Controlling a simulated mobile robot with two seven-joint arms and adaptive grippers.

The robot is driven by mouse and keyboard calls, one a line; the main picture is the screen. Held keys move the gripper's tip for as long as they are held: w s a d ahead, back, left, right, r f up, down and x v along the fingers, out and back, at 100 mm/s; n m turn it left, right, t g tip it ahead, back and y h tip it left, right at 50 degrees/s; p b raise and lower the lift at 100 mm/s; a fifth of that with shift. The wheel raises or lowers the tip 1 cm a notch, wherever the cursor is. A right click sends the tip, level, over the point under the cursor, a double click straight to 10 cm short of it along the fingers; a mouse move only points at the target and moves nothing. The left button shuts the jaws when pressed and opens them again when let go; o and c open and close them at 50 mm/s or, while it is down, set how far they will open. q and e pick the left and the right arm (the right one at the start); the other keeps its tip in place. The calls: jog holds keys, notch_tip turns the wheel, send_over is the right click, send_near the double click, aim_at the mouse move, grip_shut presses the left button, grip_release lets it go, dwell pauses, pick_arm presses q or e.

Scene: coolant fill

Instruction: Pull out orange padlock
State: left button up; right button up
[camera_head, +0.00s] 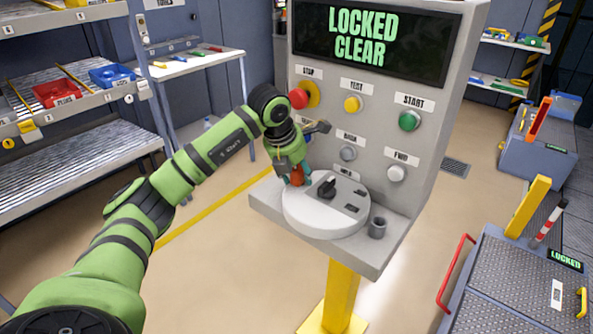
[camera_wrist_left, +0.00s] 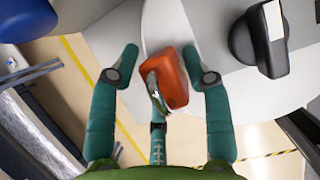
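The orange padlock (camera_head: 297,175) is at the left edge of the round white plate (camera_head: 322,218) on the console's shelf. In the left wrist view the padlock (camera_wrist_left: 171,76) has an orange body and a metal shackle on its near side. My left gripper (camera_head: 294,178) is down over it. In the left wrist view the teal fingers of the left gripper (camera_wrist_left: 164,66) stand open on either side of the padlock, with a visible gap on the left. Contact on the right side is hard to tell. My right gripper is not in view.
A black knob (camera_head: 327,187) stands on the plate, close right of the padlock. A grey cup (camera_head: 377,227) is at the shelf's right. The console panel (camera_head: 325,100) rises behind with several buttons and a display reading "LOCKED CLEAR" (camera_head: 362,37). Open floor lies left of the shelf.

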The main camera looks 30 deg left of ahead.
pick_arm(q)
jog(key=c, duration=0.5)
jog(key=shift+o, duration=1.4)
jog(key=shift+r+p, duration=0.3)
jog(key=shift+r, duration=0.1)
jog(key=shift+r+p, duration=2.1)
jog(key=shift+r, duration=0.55)
